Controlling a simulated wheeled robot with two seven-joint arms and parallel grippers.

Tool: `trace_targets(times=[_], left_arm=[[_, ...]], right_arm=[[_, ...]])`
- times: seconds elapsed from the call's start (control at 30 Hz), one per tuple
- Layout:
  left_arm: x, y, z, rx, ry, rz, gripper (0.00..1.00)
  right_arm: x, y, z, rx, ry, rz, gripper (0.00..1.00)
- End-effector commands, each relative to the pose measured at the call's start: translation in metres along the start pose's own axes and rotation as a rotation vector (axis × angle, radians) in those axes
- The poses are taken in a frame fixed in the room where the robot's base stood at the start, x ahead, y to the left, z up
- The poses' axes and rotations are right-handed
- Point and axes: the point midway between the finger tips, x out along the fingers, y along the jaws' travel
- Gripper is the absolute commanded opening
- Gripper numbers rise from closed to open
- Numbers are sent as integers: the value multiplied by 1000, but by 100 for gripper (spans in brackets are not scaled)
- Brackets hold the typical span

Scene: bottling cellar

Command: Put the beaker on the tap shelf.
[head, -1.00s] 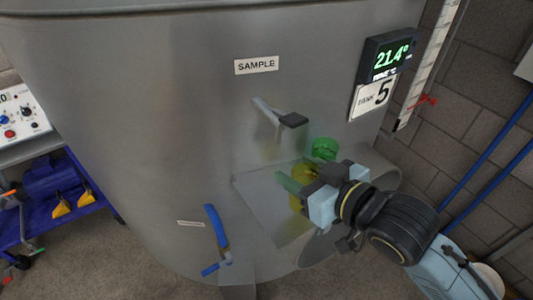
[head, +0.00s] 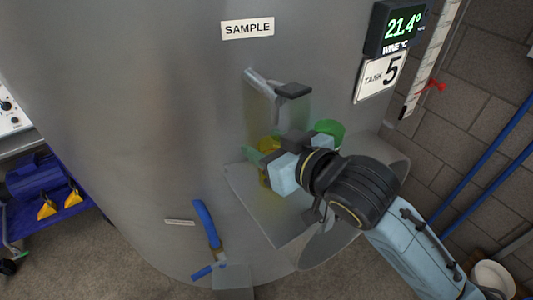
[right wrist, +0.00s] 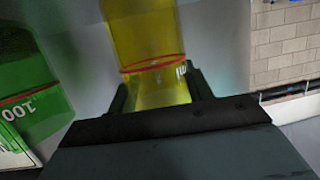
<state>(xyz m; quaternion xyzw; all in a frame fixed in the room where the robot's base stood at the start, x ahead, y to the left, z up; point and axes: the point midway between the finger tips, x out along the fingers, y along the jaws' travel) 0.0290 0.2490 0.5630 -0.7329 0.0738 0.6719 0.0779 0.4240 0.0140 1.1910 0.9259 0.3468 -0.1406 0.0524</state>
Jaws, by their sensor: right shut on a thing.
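My right gripper (head: 268,162) is shut on a clear yellow beaker (head: 268,143) at the tank's front. In the right wrist view the beaker (right wrist: 150,50) stands between the two fingers, with a red ring around it. The tap shelf (head: 285,228) is a grey plate jutting from the tank below the sample tap (head: 263,82). The beaker is over the shelf's left part, below and near the tap. My gripper hides much of it, so I cannot tell whether its base touches the shelf. My left gripper is not in view.
A green container (head: 329,129) stands behind my right gripper; its 100 mark shows in the wrist view (right wrist: 30,115). A blue-handled valve (head: 206,225) is low on the tank. A blue cart (head: 45,190) is at left, a white bucket (head: 492,276) at lower right.

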Motion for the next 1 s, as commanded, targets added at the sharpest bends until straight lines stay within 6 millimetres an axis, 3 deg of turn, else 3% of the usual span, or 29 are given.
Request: trace_targets(times=[0.4, 0.43, 0.6, 1.0], left_arm=[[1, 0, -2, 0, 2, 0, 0], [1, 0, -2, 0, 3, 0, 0], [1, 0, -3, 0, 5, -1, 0], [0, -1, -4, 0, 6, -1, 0]], right_arm=[[1, 0, 3, 0, 1, 0, 28], [1, 0, 4, 0, 1, 0, 52], [1, 0, 3, 0, 1, 0, 72], [-5, 0, 0, 0, 1, 1, 72]])
